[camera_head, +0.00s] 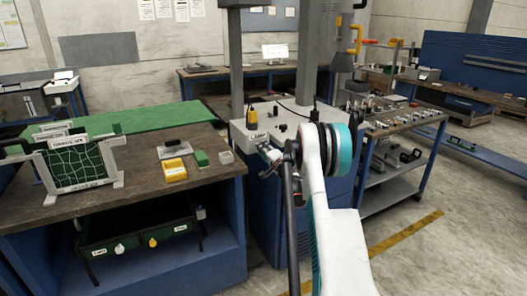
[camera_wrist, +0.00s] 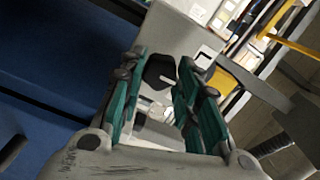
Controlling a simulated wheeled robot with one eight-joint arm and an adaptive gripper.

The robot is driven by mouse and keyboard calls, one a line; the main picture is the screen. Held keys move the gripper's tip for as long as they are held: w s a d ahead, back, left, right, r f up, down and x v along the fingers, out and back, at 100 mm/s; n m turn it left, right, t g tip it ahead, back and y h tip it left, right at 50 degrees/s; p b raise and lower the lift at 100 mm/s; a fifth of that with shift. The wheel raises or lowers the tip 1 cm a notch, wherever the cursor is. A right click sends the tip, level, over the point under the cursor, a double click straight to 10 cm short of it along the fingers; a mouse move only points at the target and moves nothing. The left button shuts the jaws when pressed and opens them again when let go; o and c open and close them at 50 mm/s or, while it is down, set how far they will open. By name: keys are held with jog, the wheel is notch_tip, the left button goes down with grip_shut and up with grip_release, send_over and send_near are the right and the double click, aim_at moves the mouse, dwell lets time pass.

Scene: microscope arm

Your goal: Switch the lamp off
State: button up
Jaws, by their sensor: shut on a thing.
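My gripper (camera_wrist: 162,80) has its two teal fingers on either side of a black knob (camera_wrist: 159,69) with a pale pointer mark. The knob sits on the face of a light grey housing (camera_wrist: 187,28), and the fingers are shut on it. In the head view my gripper (camera_head: 268,158) is at the front of the grey unit (camera_head: 284,133) on the blue cabinet. There my gripper and arm hide the knob. I cannot make out a lamp or tell whether one is lit.
A workbench (camera_head: 130,199) on the left holds a green-netted frame (camera_head: 78,163), a yellow box (camera_head: 174,170) and a green block (camera_head: 201,158). A tool cart (camera_head: 399,128) stands right of the cabinet. Grey columns (camera_head: 306,50) rise behind the unit. Open floor lies at the right.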

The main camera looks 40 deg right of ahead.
dwell(0.3)
jog(key=o, duration=1.1)
jog(key=shift+s, duration=0.1)
jog(key=v, duration=1.1)
jog(key=shift+s+a+f, duration=0.1)
jog(key=shift+s, duration=0.25)
